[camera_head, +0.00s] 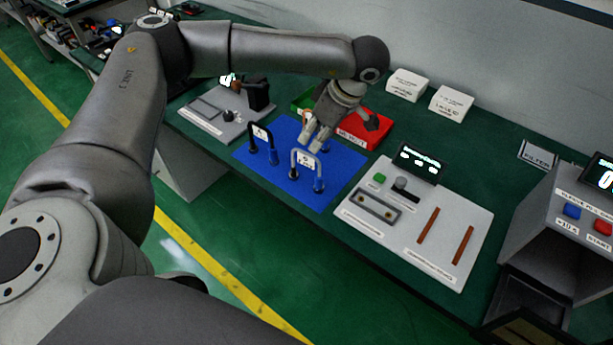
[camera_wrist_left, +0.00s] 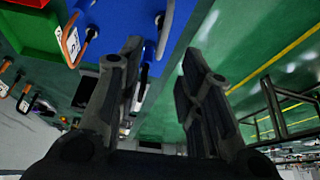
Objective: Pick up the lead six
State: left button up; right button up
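Several arched leads stand on a blue mat (camera_head: 335,189): a black one (camera_head: 253,138), a grey one (camera_head: 294,158) in front, and an orange one (camera_head: 306,115) partly behind my left gripper. Their tags are too small to read surely, so I cannot tell which is lead six. The orange lead (camera_wrist_left: 64,38) shows with a white tag in the left wrist view, left of the fingers. My left gripper (camera_head: 311,142) points down just above and behind the grey lead. Its fingers (camera_wrist_left: 160,62) are apart with nothing between them. My right gripper is not in view.
A red bin (camera_head: 370,128) and a green bin (camera_head: 302,103) stand behind the mat. A grey panel (camera_head: 213,118) is to the left. A light board with a small display (camera_head: 418,161) is to the right. Two white boxes (camera_head: 407,84) stand by the wall.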

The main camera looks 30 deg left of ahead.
aim_at(308, 153)
pick_arm(q)
jog(key=p+x, duration=0.1)
jog(key=x, duration=0.3)
jog(key=shift+f, duration=0.35)
jog(key=p+x, duration=0.2)
jog(key=x, duration=0.2)
jog(key=shift+s+d+f, duration=0.15)
jog(key=shift+f, duration=0.3)
grip_shut()
